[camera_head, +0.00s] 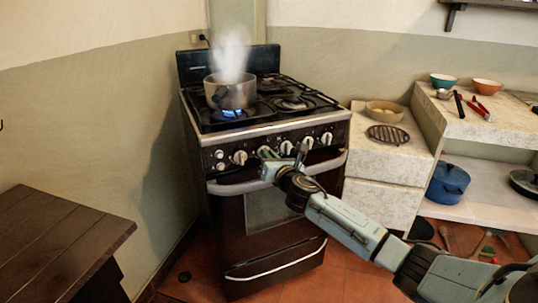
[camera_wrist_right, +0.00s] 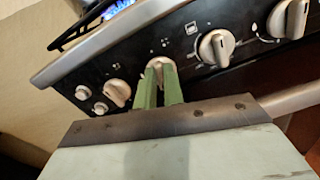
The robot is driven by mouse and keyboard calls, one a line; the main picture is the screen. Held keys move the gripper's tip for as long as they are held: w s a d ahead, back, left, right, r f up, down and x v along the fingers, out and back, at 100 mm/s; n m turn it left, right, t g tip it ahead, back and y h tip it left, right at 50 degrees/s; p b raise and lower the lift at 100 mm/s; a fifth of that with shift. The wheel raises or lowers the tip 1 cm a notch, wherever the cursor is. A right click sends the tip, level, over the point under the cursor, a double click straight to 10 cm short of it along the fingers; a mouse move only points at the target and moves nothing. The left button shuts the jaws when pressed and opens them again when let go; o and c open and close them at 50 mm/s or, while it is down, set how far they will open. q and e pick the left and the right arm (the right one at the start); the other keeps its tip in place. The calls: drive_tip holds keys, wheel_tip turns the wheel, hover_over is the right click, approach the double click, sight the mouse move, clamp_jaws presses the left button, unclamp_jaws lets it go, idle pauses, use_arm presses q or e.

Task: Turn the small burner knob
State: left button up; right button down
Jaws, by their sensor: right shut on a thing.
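A row of pale knobs runs along the dark front panel of the stove (camera_head: 262,206). My right gripper (camera_head: 265,156) is at the second large knob from the left. In the right wrist view its green fingers (camera_wrist_right: 159,88) are shut on that pale knob (camera_wrist_right: 161,66), whose top shows between and beyond the fingertips. A knob (camera_wrist_right: 117,93) stands to its left, and larger knobs (camera_wrist_right: 216,48) stand to its right. In the head view, the gripper and wrist partly cover the panel. My left gripper is not in view.
A steaming pot (camera_head: 231,92) stands over a lit blue flame on the left front burner. The oven handle (camera_head: 240,187) runs just below the knobs. A counter (camera_head: 394,151) with a bowl (camera_head: 385,111) is at the right. A wooden table (camera_head: 60,235) is at the lower left.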

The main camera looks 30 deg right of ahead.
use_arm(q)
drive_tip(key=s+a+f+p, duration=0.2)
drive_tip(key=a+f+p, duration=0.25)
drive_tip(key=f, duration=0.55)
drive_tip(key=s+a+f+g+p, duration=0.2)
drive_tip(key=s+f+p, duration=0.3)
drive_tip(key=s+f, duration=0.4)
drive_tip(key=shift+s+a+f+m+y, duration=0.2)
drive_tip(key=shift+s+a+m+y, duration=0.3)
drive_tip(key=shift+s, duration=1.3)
use_arm(e)
drive_tip(key=shift+f+m, duration=0.2)
drive_tip(key=shift+m, duration=5.35)
drive_tip(key=shift+f+m, duration=0.25)
drive_tip(key=shift+m, duration=5.35)
drive_tip(key=shift+f+m, duration=0.2)
drive_tip(key=shift+m, duration=5.35)
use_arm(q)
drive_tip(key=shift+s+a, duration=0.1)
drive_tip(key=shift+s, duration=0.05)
use_arm(e)
drive_tip(key=c, duration=1.5)
unclamp_jaws()
use_arm(q)
drive_tip(key=shift+p, duration=0.3)
